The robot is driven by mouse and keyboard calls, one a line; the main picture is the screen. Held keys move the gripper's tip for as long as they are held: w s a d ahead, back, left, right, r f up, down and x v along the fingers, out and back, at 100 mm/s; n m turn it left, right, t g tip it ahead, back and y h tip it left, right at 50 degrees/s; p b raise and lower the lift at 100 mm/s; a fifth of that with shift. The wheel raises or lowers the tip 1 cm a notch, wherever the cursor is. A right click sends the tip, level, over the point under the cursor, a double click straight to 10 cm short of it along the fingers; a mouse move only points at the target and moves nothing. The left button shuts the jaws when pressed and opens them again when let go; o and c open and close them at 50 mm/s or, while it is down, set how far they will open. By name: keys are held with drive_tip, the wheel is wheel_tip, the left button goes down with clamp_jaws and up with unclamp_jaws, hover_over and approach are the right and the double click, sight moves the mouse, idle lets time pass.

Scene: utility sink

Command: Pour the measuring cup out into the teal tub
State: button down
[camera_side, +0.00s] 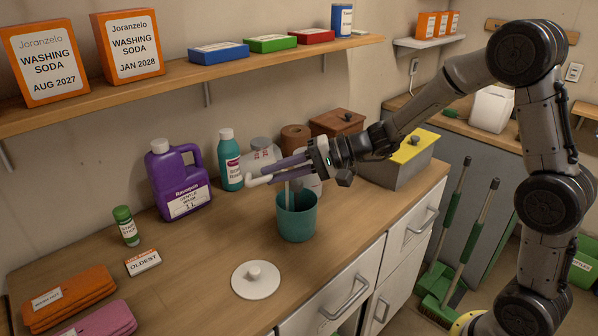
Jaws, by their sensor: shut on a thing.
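The teal tub (297,222) stands upright on the wooden counter, open at the top. My gripper (268,174) reaches in from the right, just above the tub's mouth, with its fingers pointing left. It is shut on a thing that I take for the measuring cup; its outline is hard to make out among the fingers. A narrow pale vertical shape (291,192) shows between the gripper and the tub; I cannot tell whether it is part of the cup or a stream. The tub's inside is mostly hidden.
A white round lid (256,280) lies in front of the tub. A grey box with a yellow top (402,165) stands right.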

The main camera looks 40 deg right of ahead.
drive_tip(key=shift+d, duration=0.15)
drive_tip(key=shift+s+d+r+t+y, duration=0.2)
drive_tip(key=shift+s+d+t+y, duration=0.5)
drive_tip(key=shift+t+y, duration=0.1)
idle(0.9)
drive_tip(key=shift+s+d+t+y, duration=0.15)
drive_tip(key=shift+s+t+y, duration=0.1)
drive_tip(key=shift+t+y, duration=0.65)
idle(1.0)
drive_tip(key=w+a+g+h, duration=0.1)
drive_tip(key=g, duration=0.1)
drive_tip(key=w+a+g+h, duration=0.1)
drive_tip(key=h, duration=0.1)
drive_tip(key=shift+w+a+g, duration=0.15)
drive_tip(key=shift+a+g, duration=0.2)
drive_tip(key=shift+g, duration=0.05)
drive_tip(key=shift+f+g+h, duration=0.3)
drive_tip(key=shift+g+h, duration=0.1)
